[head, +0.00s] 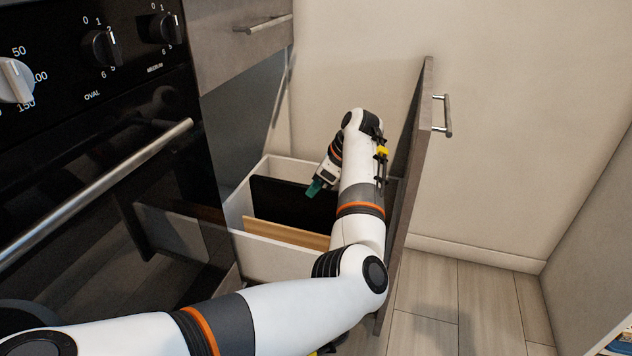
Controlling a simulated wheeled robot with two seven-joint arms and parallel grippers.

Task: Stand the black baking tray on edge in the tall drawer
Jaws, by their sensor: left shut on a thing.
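The tall drawer (238,207) is pulled out beside the oven, with white inner walls and a tall grey front panel. The black baking tray (282,200) stands on edge inside it, behind a wooden board. My left arm reaches over the drawer, and my left gripper (316,188) points down at the tray's upper right part. It is shut on the tray, though the arm and the gripper body hide the exact contact and the tray's right end. My right gripper is not in view.
The wooden board (285,234) stands in the drawer on the near side of the tray. The drawer's front panel (415,150) with its metal handle (443,115) rises right of my arm. The oven (90,150) is on the left. Bare floor (470,300) lies to the right.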

